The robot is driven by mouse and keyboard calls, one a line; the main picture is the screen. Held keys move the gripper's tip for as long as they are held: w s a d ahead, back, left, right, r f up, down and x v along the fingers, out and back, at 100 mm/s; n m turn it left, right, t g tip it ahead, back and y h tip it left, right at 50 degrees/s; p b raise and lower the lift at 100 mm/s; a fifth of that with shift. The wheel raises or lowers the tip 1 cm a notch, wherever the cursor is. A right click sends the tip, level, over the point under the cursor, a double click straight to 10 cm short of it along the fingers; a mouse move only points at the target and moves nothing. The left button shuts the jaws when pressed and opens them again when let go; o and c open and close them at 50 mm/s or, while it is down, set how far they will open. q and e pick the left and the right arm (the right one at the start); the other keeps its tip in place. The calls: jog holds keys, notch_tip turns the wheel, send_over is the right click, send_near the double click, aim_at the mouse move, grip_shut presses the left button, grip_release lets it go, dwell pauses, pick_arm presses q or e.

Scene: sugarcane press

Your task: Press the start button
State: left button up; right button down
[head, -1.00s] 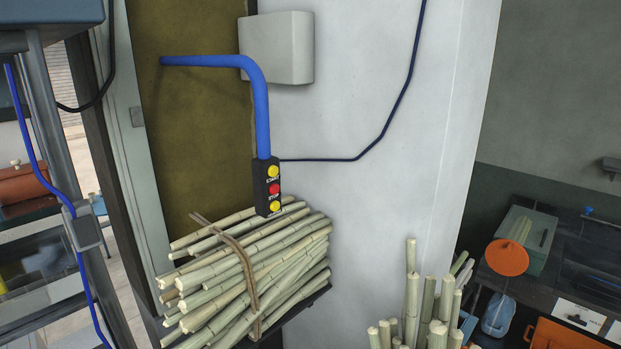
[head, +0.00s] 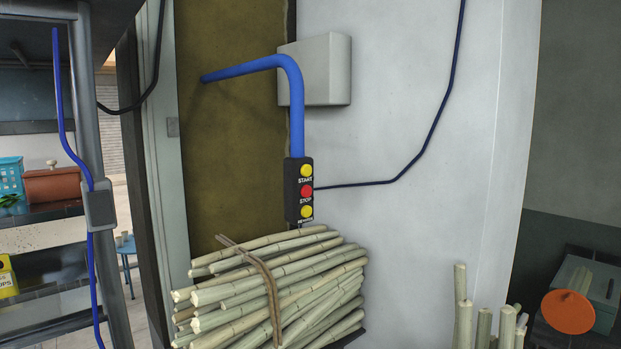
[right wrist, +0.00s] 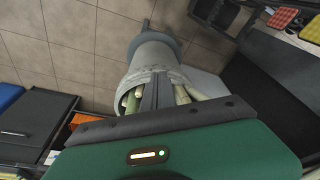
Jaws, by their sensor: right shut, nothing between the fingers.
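The start button (head: 306,171) is the top yellow button on a black control box (head: 291,190) in the head view. It has the label START beneath it. The red stop button (head: 306,191) is below it, and another yellow button (head: 306,211) is at the bottom. The box hangs at the end of a bent blue pipe (head: 297,110). My right gripper (right wrist: 158,82) shows in the right wrist view, shut and empty, well away from the box, which is not in that view. My left gripper is in neither view.
A tied bundle of cane (head: 300,290) lies just below the control box. More cane stalks (head: 462,305) stand at the lower right. A grey wall box (head: 330,70) is behind the pipe. In the right wrist view a grey bucket (right wrist: 150,60) with stalks is beyond the fingers.

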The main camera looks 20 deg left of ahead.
jog(key=w+a+r+t+p, duration=0.1)
jog(key=w+r+p, duration=0.1)
jog(key=r+p, duration=0.95)
jog(key=w+a+r+t+p, duration=0.1)
jog(key=w+a+r+p, duration=0.1)
jog(key=r+p, duration=1)
jog(key=w+a+r+t+y+p, duration=0.1)
jog(key=w+a+r+t+y, duration=0.2)
jog(key=w+a+r+t, duration=0.85)
jog(key=w+a+r+m+t, duration=0.1)
jog(key=a+r, duration=0.5)
jog(key=r, duration=0.7)
jog(key=w+a+r+m+t, duration=0.2)
jog(key=a+r, duration=0.5)
jog(key=r, duration=0.5)
jog(key=shift+w+r+m+y, duration=0.4)
jog(key=shift+w+m, duration=0.15)
jog(key=shift+m, duration=0.55)
jog(key=shift+a+f, duration=0.1)
